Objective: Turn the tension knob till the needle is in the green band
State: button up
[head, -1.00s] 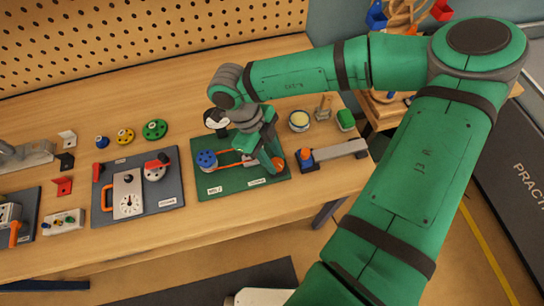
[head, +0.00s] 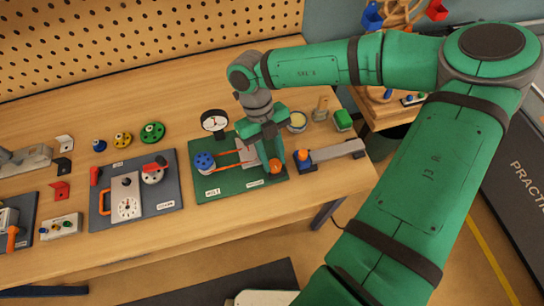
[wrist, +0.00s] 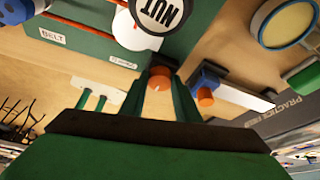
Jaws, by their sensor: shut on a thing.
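The orange tension knob (head: 275,166) is at the right front of the green belt board (head: 215,192). My gripper (wrist: 160,82) is shut on this knob, which also shows between the fingers in the wrist view (wrist: 158,76). The round white gauge (head: 214,121) with a black rim stands behind the board's left part. Its needle and any green band are too small to read. A blue pulley (head: 204,161) with an orange belt (head: 226,153) is on the board's left. My wrist hides part of the board's right side.
A grey board (head: 152,202) with a dial and red-handled part lies to the left. A grey bar (head: 338,152) with orange and blue pieces lies close on the right. A round tin (head: 297,122) and green block (head: 343,119) stand behind it.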

jog(key=shift+s, duration=0.15)
jog(key=o, duration=1.1)
jog(key=shift+c, duration=0.2)
jog(key=shift+w+r, duration=0.1)
jog(key=shift+w, duration=0.1)
jog(key=shift+w+r, duration=0.15)
jog(key=shift+r, duration=0.1)
jog(key=v, duration=1)
jog(key=shift+a, duration=0.1)
